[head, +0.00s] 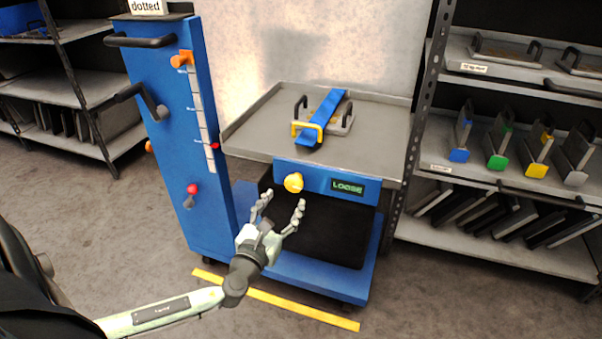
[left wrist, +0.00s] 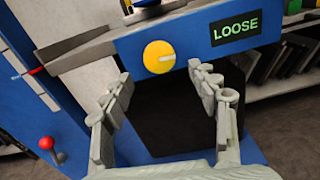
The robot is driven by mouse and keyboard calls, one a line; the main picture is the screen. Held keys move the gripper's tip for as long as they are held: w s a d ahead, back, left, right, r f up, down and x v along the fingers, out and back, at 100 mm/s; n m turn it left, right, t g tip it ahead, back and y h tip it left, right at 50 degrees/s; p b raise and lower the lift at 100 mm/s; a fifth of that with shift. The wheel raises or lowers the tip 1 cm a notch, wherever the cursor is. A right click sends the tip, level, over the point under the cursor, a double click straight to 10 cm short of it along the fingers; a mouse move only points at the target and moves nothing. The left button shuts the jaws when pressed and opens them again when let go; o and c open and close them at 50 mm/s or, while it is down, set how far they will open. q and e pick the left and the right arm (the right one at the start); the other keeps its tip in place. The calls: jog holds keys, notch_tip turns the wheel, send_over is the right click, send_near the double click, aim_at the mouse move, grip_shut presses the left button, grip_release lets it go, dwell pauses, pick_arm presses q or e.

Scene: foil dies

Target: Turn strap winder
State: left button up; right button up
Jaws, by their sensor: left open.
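The strap winder knob (head: 293,183) is round and yellow, on the blue front panel of the cart. In the left wrist view the knob (left wrist: 159,57) shows a pale pointer mark toward the right. The display (head: 348,187) beside it reads LOOSE in green. My left gripper (head: 280,209) is open and empty, just below and in front of the knob, apart from it. In the left wrist view its fingers (left wrist: 163,85) spread to either side below the knob. A blue strap (head: 324,117) lies over a grey plate with handles on the cart top. My right gripper is not in view.
The grey cart top (head: 250,130) has a raised rim. A blue column (head: 170,130) with handles and a red-knobbed lever (head: 192,190) stands at left. Shelves (head: 500,240) with plates stand at right. Open floor lies in front, with yellow tape (head: 300,308).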

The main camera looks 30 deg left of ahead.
aim_at(293, 187)
pick_arm(q)
jog(key=shift+w+r, duration=0.1)
jog(key=shift+w, duration=0.25)
jog(key=x, duration=0.5)
jog(key=shift+w+a, duration=0.15)
jog(key=shift+w, duration=0.15)
jog(key=shift+w+a, duration=0.1)
jog(key=shift+w, duration=0.4)
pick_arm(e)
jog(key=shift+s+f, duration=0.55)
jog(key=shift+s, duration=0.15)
pick_arm(q)
jog(key=c, duration=1.1)
